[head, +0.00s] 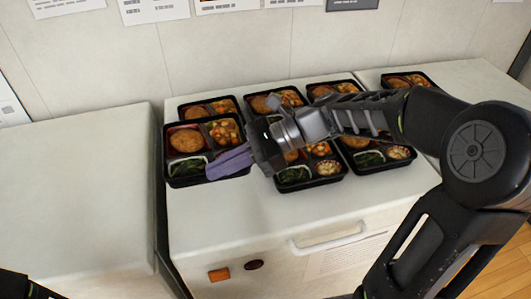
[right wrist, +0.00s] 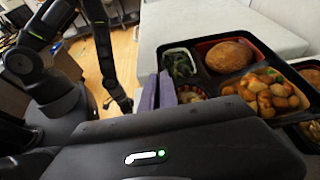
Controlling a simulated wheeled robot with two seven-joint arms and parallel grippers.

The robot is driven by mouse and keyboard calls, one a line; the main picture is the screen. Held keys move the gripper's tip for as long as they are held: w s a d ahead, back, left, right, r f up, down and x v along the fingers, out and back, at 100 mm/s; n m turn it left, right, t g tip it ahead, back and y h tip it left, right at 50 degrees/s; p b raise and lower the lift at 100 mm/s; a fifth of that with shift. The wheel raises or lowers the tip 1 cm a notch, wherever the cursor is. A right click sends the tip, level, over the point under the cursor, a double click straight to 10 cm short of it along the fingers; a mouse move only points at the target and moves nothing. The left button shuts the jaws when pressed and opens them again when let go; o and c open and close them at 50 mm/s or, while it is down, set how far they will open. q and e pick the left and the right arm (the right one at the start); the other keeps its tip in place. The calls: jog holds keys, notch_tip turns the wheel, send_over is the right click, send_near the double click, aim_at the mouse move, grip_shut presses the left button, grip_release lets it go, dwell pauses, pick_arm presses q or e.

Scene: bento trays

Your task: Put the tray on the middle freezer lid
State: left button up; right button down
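The middle freezer lid (head: 230,225) is white and carries several black bento trays. The tray at its front left (head: 187,180) holds a brown patty, orange-sauced pieces and greens, and sits near the lid's left edge. My right gripper (head: 214,170) is at this tray's front right side, its purple fingers close together on the wall. In the right wrist view the fingers (right wrist: 157,93) straddle the tray's edge (right wrist: 197,63). I cannot tell whether the tray's base touches the lid.
A left freezer lid (head: 75,185) is bare, beyond a narrow gap. A right freezer lid (head: 455,75) carries another tray (head: 405,80). Other trays stand close behind and right of the held one, including a front tray (head: 310,183). The middle lid's front strip is clear.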

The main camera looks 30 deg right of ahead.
notch_tip(320, 180, down, 6)
jog(key=shift+r, duration=0.2)
jog(key=shift+f+b, duration=0.3)
jog(key=shift+f, duration=1.55)
jog(key=shift+f, duration=0.15)
jog(key=c, duration=1.6)
grip_release()
jog(key=shift+c, duration=0.2)
